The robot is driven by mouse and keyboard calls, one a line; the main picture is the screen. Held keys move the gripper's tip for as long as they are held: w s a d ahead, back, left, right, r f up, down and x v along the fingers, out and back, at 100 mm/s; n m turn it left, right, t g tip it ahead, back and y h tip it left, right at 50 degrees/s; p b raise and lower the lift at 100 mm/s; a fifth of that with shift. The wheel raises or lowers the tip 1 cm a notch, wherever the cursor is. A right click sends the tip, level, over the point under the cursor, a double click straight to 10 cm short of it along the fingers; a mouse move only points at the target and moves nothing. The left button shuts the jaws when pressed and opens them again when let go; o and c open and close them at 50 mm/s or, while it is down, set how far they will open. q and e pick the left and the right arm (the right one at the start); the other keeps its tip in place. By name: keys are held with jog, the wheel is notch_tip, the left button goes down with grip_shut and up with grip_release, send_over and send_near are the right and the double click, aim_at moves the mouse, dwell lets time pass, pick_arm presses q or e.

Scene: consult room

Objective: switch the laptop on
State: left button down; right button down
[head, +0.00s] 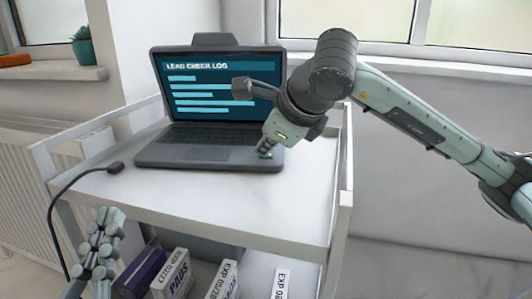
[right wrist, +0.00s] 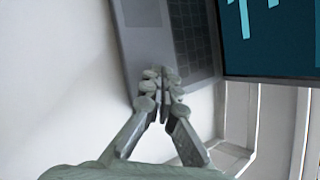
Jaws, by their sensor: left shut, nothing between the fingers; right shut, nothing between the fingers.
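The laptop (head: 185,153) stands open on the top shelf of a white trolley. Its screen (head: 225,85) is lit and reads "LEAD CHECK LOG" over several pale bars. My right gripper (head: 266,155) is shut and empty, with its fingertips at the right end of the laptop's deck. A small green spot shows by the fingertips. In the right wrist view the shut fingertips (right wrist: 160,78) lie over the laptop's deck (right wrist: 142,45) near its edge, hiding what is under them. My left gripper (head: 104,222) is shut and empty, low at the left in front of the trolley.
The trolley top (head: 225,205) is clear in front of the laptop. A black cable with a plug-like end (head: 115,168) lies at its left. Boxes, one marked "PADS" (head: 172,275), stand on the lower shelf. A plant pot (head: 83,50) sits on the windowsill at left.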

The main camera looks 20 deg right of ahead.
jog(key=shift+r, duration=0.45)
notch_tip(320, 180, up, 6)
jog(key=p, duration=0.3)
